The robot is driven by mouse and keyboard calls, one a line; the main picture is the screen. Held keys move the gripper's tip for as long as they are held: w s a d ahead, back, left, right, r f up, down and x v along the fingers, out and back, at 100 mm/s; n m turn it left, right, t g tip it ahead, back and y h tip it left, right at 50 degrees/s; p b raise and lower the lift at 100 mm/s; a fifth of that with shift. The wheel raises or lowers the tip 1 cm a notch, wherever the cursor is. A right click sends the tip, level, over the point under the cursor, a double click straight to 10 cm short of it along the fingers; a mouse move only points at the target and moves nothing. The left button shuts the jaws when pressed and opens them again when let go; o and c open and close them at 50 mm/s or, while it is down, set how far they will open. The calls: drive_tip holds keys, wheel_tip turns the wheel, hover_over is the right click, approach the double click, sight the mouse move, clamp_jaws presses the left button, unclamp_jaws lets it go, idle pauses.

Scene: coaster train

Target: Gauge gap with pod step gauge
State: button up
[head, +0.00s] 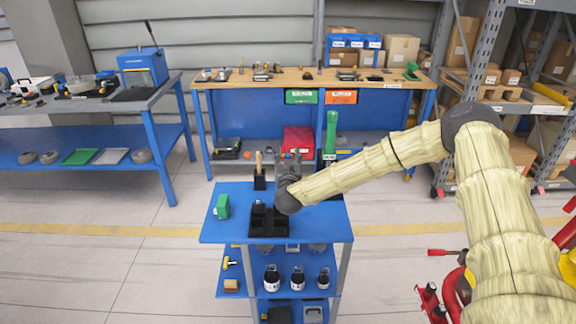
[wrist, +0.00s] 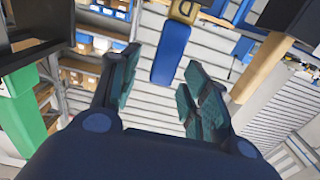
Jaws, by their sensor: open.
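My gripper (head: 289,161) is above the back part of the blue cart in the head view, with its fingers pointing up and away. In the wrist view its two fingers (wrist: 161,68) are apart, with nothing held between them. A tall green piece (head: 331,130) with a white label rises just right of my gripper; its foot is partly hidden by my arm. A small green block (head: 222,206) stands on the cart's left side. I cannot tell which piece is the pod step gauge. A green piece also shows at the left edge of the wrist view (wrist: 20,118). No gap is clearly visible.
The blue cart (head: 325,222) carries a black holder (head: 268,222) at its front and a black stand with a wooden handle (head: 259,172) at its back left. Jars stand on its lower shelf. A workbench (head: 350,83) is behind, a grey-topped bench (head: 165,92) left. Floor left of the cart is clear.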

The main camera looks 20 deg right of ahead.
drive_tip(key=shift+x, duration=0.9)
clamp_jaws()
drive_tip(key=shift+r, duration=0.2)
drive_tip(key=shift+r+b, duration=1.15)
drive_tip(key=shift+r, duration=3.7)
